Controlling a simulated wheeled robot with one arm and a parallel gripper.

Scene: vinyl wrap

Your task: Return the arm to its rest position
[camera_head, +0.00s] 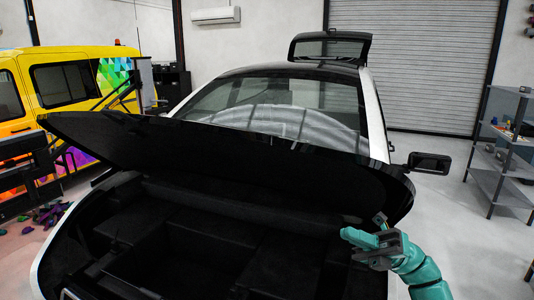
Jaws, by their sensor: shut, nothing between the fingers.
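My gripper (362,236) is at the lower right of the head view, at the end of my teal arm. Its fingers are shut with nothing between them. It is over the right side of the open front compartment (180,235) of a white car (378,130). The raised black hood panel (225,155) stands tilted behind and above the gripper. Whether the gripper touches the car cannot be told from this view.
A yellow van (75,80) with coloured graphics stands at the left. A grey shelf (505,150) stands at the right. The car's side mirror (429,162) sticks out near my arm. The floor (455,225) right of the car is clear.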

